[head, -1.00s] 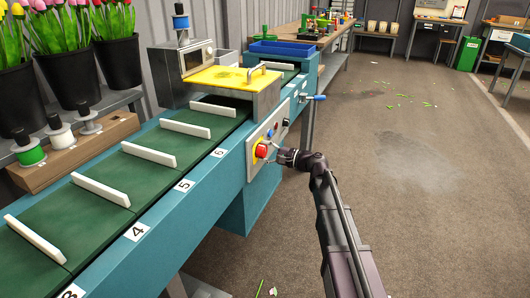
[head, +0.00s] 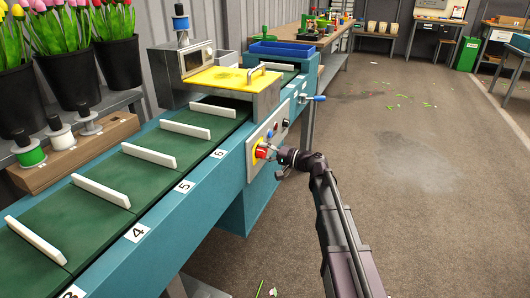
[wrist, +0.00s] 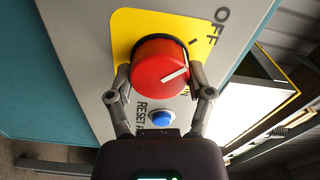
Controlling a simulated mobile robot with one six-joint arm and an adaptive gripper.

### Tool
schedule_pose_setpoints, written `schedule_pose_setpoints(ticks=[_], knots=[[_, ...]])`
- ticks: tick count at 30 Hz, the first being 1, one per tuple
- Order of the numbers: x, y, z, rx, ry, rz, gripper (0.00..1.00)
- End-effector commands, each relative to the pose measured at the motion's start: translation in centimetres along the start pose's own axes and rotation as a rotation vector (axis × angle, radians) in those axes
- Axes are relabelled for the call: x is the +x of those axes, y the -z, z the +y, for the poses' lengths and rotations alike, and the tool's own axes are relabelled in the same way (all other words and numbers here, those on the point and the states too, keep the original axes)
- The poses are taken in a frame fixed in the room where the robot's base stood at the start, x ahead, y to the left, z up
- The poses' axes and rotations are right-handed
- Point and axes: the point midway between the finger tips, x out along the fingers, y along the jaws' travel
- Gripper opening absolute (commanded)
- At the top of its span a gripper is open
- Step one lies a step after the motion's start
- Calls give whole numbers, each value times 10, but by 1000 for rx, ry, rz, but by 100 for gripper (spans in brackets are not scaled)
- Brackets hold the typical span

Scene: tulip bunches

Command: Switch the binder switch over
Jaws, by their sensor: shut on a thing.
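The binder switch is a red round knob (wrist: 158,62) with a white pointer line, on a yellow plate (wrist: 125,30). In the wrist view its line points right and slightly up, apart from the black tick beside the word OFF. My gripper (wrist: 160,72) is shut on the knob, one finger on each side. In the head view the knob (head: 261,152) shows on the grey control panel on the machine's side, with my gripper (head: 268,150) at it, coming from the right. The finger contact is partly hidden there.
A blue button (wrist: 161,119) sits just below the knob in the wrist view. A blue-handled lever (head: 314,98) sticks out further along the machine. The green conveyor (head: 100,211) with white slats runs to the left. The floor (head: 420,190) at right is mostly clear.

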Motion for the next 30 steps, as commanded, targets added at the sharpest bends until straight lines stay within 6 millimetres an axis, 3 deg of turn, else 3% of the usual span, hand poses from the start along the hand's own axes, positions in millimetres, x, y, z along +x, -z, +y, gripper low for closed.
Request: schedule_pose_setpoints(ticks=[10,11,14,30], knots=[[2,0,0,-4,1,-3,20],[2,0,0,-4,1,-2,73],[1,0,0,-4,1,-2,100],[-3,0,0,-3,0,0,100]])
